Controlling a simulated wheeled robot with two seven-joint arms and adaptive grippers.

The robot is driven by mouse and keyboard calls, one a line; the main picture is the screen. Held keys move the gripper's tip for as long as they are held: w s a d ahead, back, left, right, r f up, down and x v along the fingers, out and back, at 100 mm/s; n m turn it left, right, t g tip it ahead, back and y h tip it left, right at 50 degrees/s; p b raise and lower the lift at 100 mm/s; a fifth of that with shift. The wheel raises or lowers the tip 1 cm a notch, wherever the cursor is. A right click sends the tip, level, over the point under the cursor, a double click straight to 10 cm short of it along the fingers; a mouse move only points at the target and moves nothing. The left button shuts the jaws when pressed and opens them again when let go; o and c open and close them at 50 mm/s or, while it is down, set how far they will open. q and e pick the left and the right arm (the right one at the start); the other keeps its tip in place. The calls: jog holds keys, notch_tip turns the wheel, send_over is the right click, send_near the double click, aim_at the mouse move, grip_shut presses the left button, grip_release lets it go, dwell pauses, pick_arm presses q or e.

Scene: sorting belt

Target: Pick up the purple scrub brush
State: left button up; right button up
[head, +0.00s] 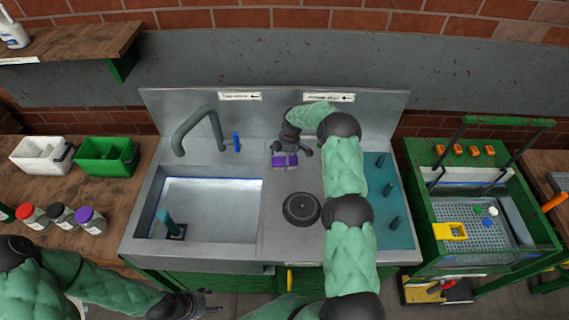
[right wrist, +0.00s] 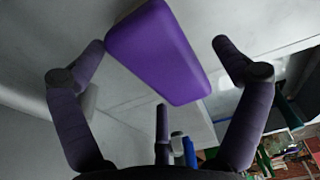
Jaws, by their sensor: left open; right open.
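The purple scrub brush (head: 284,161) lies on the steel counter behind the black round drain cover, right of the sink. In the right wrist view its purple block (right wrist: 158,52) lies between the spread fingers, slightly beyond their tips; no finger clearly touches it. My right gripper (head: 294,150) is open and empty, right at the brush and partly covering it in the head view. My left gripper (head: 208,302) is open and empty at the bottom, in front of the sink and away from the brush.
The sink (head: 215,205) holds a teal-handled tool (head: 166,220). A grey tap (head: 202,125) and blue lever (head: 237,141) stand behind. A teal peg board (head: 388,232) is to the right. Jars (head: 91,219) and bins (head: 106,156) stand left.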

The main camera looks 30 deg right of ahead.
jog(key=shift+f, duration=0.2)
jog(key=c, duration=1.3)
